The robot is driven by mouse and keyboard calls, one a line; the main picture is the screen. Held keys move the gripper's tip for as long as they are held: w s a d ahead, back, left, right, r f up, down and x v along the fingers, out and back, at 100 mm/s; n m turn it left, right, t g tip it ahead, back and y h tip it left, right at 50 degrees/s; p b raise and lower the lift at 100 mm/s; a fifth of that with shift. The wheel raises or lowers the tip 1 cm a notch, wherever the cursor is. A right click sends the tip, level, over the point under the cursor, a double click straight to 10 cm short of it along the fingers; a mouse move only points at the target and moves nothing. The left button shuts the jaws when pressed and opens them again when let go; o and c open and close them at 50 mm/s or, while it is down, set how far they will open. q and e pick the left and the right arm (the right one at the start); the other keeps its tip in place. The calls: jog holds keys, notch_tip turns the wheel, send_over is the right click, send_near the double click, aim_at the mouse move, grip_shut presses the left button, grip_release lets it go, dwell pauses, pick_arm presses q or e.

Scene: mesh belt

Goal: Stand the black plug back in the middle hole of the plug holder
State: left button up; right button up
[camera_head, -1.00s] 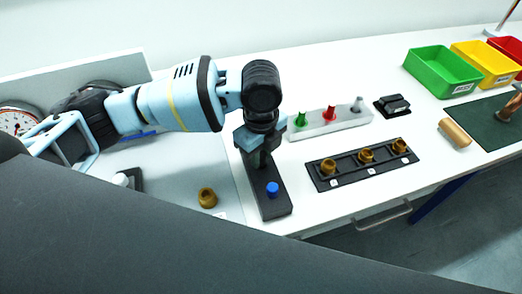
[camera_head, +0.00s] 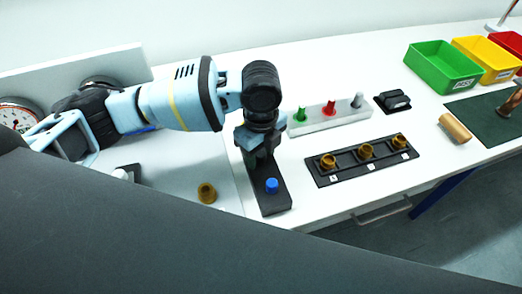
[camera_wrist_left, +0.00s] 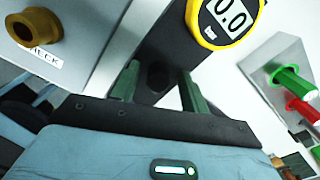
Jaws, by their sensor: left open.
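My left gripper (camera_head: 260,150) is open and points down over a black stand (camera_head: 272,204) with a blue knob. In the left wrist view, its two fingers (camera_wrist_left: 158,85) stand on either side of a dark round shape (camera_wrist_left: 158,75) on that stand. I cannot tell if this is the black plug, and no grip shows. A white plug holder (camera_head: 343,123) to the right bears a green plug (camera_head: 302,115), a red plug (camera_head: 330,107) and a grey plug (camera_head: 357,100). The green (camera_wrist_left: 292,82) and red plugs also show in the left wrist view. My right gripper is not in view.
A yellow-rimmed digital gauge (camera_wrist_left: 228,18) is close to the left fingers. A black rack (camera_head: 345,177) with three brass fittings lies to the right. A black block (camera_head: 392,103) and a green bin (camera_head: 442,68) are farther right.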

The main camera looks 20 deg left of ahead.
aim_at(261, 153)
pick_arm(q)
jog(key=shift+s+f, duration=0.15)
jog(key=shift+f, duration=0.05)
jog(key=shift+r, duration=0.3)
notch_tip(261, 153, up, 7)
jog(key=shift+f, duration=0.15)
jog(key=shift+r, duration=0.45)
dwell(0.4)
